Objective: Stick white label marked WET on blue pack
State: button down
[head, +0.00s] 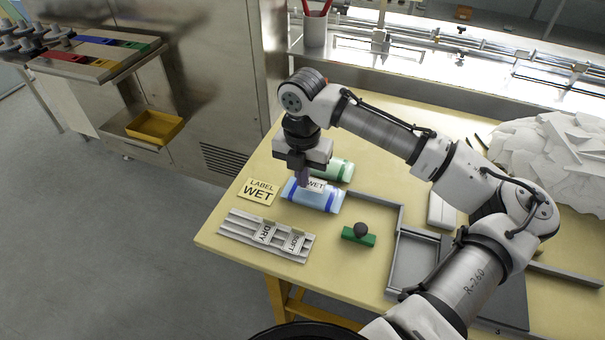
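The blue pack (328,202) lies on the yellow table, light blue with darker blue bands. A small white label marked WET (317,185) shows at its upper side, against the pack; whether it is stuck flat cannot be told. My gripper (303,184) points down at the pack's upper left part, right beside the label. Its fingertips are small and partly merge with the pack, so I cannot tell whether they are open or hold the label's edge. A grey rack (240,237) in front holds white labels marked DRY (265,233) and SOFT (294,241).
A yellow card reading LABEL WET (258,190) lies left of the pack. A green pack (345,170) lies just behind it. A green block with a dark knob (358,236) and a grey frame (398,232) stand to the right. Table surface between rack and green block is clear.

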jog(key=shift+f, duration=0.15)
jog(key=shift+f+b, duration=0.35)
jog(key=shift+f, duration=0.35)
jog(key=shift+f, duration=0.25)
dwell(1.1)
jog(key=c, duration=1.7)
grip_release()
jog(key=o, duration=0.5)
jog(key=shift+r, duration=0.1)
